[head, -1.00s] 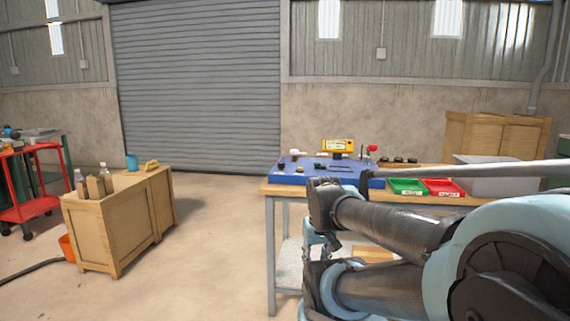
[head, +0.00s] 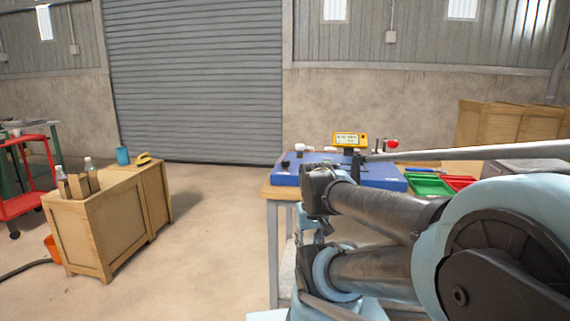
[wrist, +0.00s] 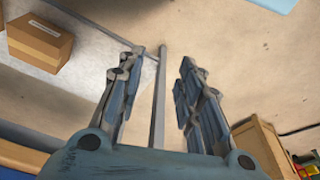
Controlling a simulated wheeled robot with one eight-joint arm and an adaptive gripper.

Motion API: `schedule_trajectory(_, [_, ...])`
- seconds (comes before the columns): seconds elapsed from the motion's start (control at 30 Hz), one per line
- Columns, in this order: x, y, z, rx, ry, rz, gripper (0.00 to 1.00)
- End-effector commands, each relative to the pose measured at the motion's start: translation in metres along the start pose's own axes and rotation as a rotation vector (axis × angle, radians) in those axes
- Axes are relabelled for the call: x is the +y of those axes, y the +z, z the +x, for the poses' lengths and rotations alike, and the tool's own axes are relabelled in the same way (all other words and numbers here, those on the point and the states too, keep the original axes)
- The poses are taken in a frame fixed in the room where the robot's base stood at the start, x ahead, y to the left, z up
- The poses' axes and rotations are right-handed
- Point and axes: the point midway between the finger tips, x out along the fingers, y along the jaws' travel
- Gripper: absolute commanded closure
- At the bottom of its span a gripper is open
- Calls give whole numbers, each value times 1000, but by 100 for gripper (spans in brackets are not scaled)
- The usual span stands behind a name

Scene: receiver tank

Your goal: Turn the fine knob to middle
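In the head view a blue panel (head: 388,180) lies on the workbench (head: 268,191), beyond my arm. A small black knob (head: 285,164) shows on the panel's left part; I cannot tell whether it is the fine knob or how it is turned. A yellow display (head: 350,139) stands at the panel's back, its text too small to read. My arm hides part of the panel. In the wrist view my gripper (wrist: 163,58) is open, its two fingers apart with nothing held. A grey bench leg (wrist: 159,95) shows behind the gap. The wrist view does not show the panel.
A red ball-topped part (head: 392,145) stands at the panel's right, near a green tray (head: 430,186) and a red tray (head: 460,182). Wooden crates (head: 95,225) stand at left. The floor between crates and bench is clear. A cardboard box (wrist: 40,42) shows in the wrist view.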

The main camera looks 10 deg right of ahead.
Motion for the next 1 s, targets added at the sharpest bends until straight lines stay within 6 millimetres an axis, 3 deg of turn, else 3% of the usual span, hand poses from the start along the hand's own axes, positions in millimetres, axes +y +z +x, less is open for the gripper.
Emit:
schedule_trajectory(0.03, [0,0,0,0,0,0,67])
schedule_trajectory(0.1, [0,2,-2,3,1,-2,51])
schedule_trajectory(0.13, [0,6,-6,9,3,-7,47])
schedule_trajectory(0.37, [10,-17,-24,-21,74,-166,47])
schedule_trajectory(0.7, [29,-98,-68,-136,286,-629,47])
schedule_trajectory(1.0, [22,-185,-97,-270,473,-1009,47])
